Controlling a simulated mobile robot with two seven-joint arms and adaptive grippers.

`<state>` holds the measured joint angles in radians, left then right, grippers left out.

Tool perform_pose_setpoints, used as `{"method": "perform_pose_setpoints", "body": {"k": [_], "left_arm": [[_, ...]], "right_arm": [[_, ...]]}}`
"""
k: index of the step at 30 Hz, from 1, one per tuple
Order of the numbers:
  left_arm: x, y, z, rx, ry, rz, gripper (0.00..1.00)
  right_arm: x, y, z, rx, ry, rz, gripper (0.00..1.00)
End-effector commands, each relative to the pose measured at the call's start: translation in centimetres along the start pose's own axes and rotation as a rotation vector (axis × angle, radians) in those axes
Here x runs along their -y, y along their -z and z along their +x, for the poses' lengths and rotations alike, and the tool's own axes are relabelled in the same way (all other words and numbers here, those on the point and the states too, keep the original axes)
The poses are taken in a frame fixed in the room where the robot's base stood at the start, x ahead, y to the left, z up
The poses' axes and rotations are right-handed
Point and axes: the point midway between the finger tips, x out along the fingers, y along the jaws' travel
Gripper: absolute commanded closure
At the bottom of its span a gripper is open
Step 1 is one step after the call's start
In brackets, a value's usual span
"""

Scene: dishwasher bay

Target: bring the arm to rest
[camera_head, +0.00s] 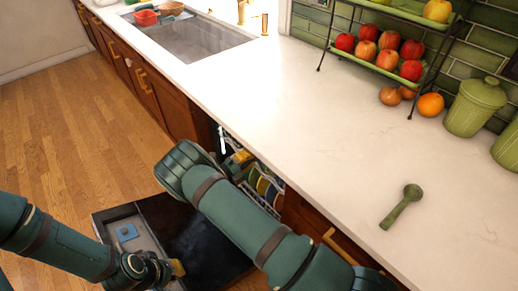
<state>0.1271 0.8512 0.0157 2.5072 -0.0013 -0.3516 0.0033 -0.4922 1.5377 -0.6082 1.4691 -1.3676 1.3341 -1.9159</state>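My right arm (240,215) reaches in from the lower right, over the front of the dishwasher, and its rounded far end (180,168) is above the open door. I cannot make out the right gripper's fingers. My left arm (60,245) comes in from the left, low over the door. A dark mechanism (150,270) shows at its end, with a small yellowish piece beside it; whether its fingers are open is unclear. Nothing held can be made out. The open dishwasher door (205,240) lies below the arms, with a blue tablet (126,232) in its tray.
Dishes (265,186) stand in the dishwasher rack, partly hidden by my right arm. A green scoop-like utensil (402,206) lies on the white counter (320,130). A fruit stand (385,71), an orange (431,105) and a green canister (475,108) are at the back. The middle counter is clear.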

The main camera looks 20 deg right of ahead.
Motion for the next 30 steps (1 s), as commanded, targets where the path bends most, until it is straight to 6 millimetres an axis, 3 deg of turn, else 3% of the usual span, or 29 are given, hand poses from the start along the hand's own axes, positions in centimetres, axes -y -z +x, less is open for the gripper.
{"method": "perform_pose_setpoints", "body": {"k": [3, 9, 17, 20, 23, 26, 30], "left_arm": [[-0.1, 0.0, -0.2, 0.001, 0.000, 0.000, 1.00], [-0.1, 0.0, -0.3, 0.001, 0.000, -0.001, 1.00], [-0.1, 0.0, -0.3, 0.002, 0.000, 0.000, 1.00], [-0.1, 0.0, -0.3, 0.002, 0.000, 0.000, 1.00], [-0.1, 0.0, -0.3, 0.002, 0.000, 0.000, 1.00], [-0.1, 0.0, -0.3, 0.002, 0.000, 0.000, 1.00], [-0.1, 0.0, -0.3, 0.001, 0.000, 0.000, 1.00]], "right_arm": [[0.0, -0.1, -2.3, 0.004, -0.001, 0.000, 1.00], [0.0, -0.1, -4.4, 0.002, -0.001, 0.000, 1.00], [-0.1, 0.0, -4.8, -0.002, -0.004, 0.002, 1.00], [-1.0, 1.1, -4.2, -0.034, -0.055, 0.027, 1.00], [-3.4, 4.0, -3.4, -0.136, -0.190, 0.112, 1.00], [-7.1, 9.0, -3.5, -0.340, -0.392, 0.280, 1.00], [-11.5, 16.4, -7.4, -0.789, -0.641, 0.632, 1.00]]}}
